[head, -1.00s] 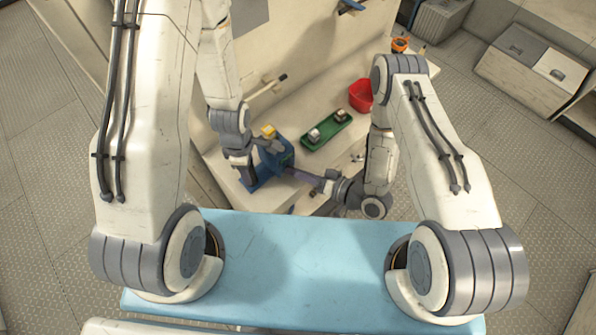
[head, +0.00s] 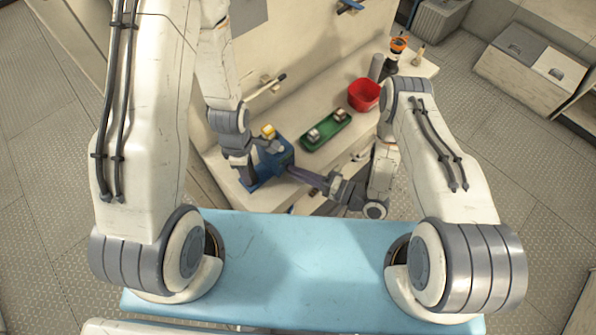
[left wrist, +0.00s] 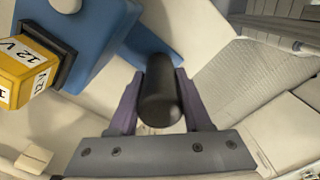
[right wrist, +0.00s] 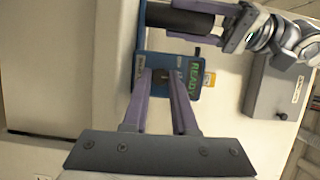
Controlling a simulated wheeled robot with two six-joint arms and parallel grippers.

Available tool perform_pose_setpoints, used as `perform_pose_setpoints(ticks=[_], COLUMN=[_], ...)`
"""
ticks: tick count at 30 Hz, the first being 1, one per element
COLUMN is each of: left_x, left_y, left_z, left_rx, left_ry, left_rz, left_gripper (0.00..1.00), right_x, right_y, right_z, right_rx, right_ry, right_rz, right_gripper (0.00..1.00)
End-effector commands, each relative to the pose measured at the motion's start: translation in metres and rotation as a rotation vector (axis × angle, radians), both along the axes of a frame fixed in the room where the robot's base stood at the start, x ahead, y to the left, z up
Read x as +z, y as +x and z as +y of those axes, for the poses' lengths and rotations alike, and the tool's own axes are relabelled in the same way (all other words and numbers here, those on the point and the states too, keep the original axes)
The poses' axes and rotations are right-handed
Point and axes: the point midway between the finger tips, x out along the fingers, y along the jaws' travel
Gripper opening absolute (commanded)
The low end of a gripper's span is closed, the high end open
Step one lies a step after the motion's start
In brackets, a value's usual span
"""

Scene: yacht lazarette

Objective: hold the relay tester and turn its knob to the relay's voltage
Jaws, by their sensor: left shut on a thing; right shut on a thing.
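The blue relay tester (head: 279,158) is over the bench below my arms. My left gripper (left wrist: 160,104) is shut on its black handle (left wrist: 160,92); the handle also shows at the top of the right wrist view (right wrist: 180,20). A yellow relay (left wrist: 22,68) marked 12 V sits in the tester's dark socket. My right gripper (right wrist: 163,80) is shut at the tester's face, on the small dark knob (right wrist: 162,73), which its fingers mostly hide. The knob's setting cannot be read. The display (right wrist: 193,80) beside it shows READY in green.
A green tray (head: 327,138) with two small relays lies on the bench, with a red bin (head: 364,95) behind it. An orange-topped item (head: 398,45) stands further back. A grey box (right wrist: 278,88) shows in the right wrist view.

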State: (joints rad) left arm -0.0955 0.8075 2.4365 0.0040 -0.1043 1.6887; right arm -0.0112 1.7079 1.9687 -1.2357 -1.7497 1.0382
Motion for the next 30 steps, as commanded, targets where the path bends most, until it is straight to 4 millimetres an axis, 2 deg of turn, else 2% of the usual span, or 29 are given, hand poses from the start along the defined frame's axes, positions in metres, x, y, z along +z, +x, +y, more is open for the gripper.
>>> perform_pose_setpoints(ticks=[17, 18, 19, 20, 30], left_x=[0.0005, 0.0005, 0.0005, 0.0005, 0.0004], left_y=[0.0001, 0.0001, 0.0001, 0.0001, 0.0003], left_z=[0.0002, 0.0003, 0.0003, 0.0002, 0.0], left_rx=[0.0, 0.0, 0.0, 0.0, 0.0], left_ry=[0.0, 0.0, 0.0, 0.0, 0.0], left_rz=[0.0, 0.0, 0.0, -0.001, -0.001], left_gripper=[0.0, 0.0, 0.0, 0.0, 0.0], right_x=[-0.0013, -0.0013, -0.0012, -0.0012, -0.0006], right_y=[0.0006, 0.0006, 0.0005, 0.0005, 0.0], right_z=[-0.0007, -0.0007, -0.0007, -0.0007, -0.0019], right_rx=[-0.003, -0.003, -0.003, -0.003, -0.002], right_ry=[0.02, 0.019, 0.019, 0.019, 0.021], right_rz=[0.026, 0.025, 0.025, 0.025, 0.024], right_gripper=[0.0, 0.41, 0.53, 0.56, 0.56])
